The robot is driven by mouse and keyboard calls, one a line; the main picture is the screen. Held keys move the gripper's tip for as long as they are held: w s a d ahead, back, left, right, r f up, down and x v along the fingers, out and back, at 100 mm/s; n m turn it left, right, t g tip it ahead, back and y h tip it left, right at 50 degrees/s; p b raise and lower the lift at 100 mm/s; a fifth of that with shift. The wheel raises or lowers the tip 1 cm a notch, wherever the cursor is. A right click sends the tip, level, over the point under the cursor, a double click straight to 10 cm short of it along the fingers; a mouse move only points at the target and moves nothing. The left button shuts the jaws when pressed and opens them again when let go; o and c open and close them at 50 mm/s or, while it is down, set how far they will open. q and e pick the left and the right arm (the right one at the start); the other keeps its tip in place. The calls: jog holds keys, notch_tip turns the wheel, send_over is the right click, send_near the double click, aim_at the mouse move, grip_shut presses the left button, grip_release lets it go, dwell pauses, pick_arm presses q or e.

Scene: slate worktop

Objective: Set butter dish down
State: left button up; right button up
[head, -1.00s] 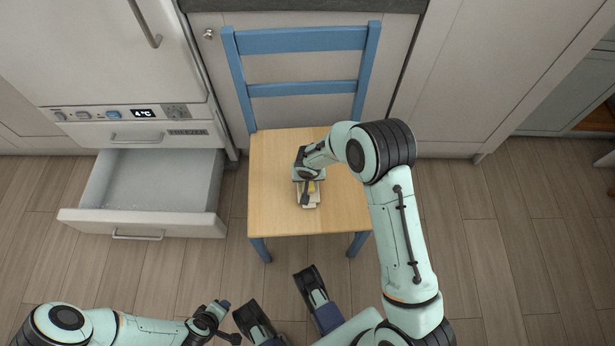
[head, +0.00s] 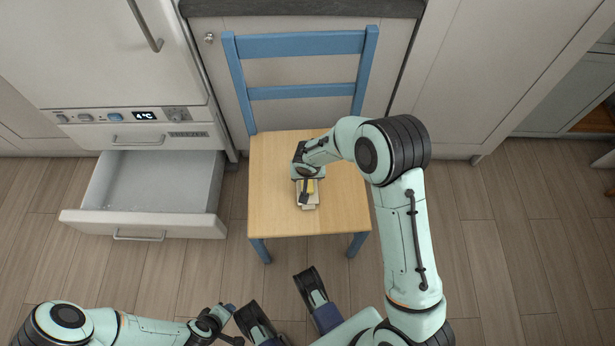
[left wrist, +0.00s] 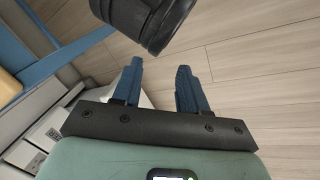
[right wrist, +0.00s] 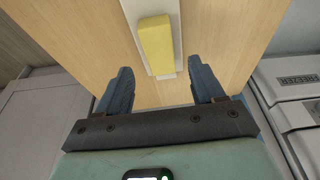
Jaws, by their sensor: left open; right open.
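The butter dish (head: 308,205) is a pale flat dish with a yellow block of butter (head: 309,186) on it. It rests on the wooden seat of the blue chair (head: 270,190). In the right wrist view the dish (right wrist: 168,76) and the yellow butter (right wrist: 156,45) lie beyond my fingertips. My right gripper (right wrist: 158,82) is open with nothing between its fingers; in the head view the gripper (head: 306,190) is above the dish and partly hides it. My left gripper (left wrist: 160,78) is open and empty, low over the floor.
An open, empty freezer drawer (head: 150,228) juts out left of the chair. The chair's blue backrest (head: 300,42) stands against the cabinets behind. The seat is bare around the dish.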

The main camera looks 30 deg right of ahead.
pick_arm(q)
jog(key=shift+s+d+r+g+p, duration=0.2)
jog(key=shift+s+d+r+p, duration=0.2)
jog(key=shift+s, duration=0.25)
jog(key=shift+s+d+r+g+p, duration=0.25)
jog(key=shift+s+r, duration=0.2)
jog(key=shift+s, duration=0.15)
pick_arm(e)
jog(key=v, duration=0.6)
jog(key=shift+r, duration=0.35)
jog(key=shift+s, duration=0.15)
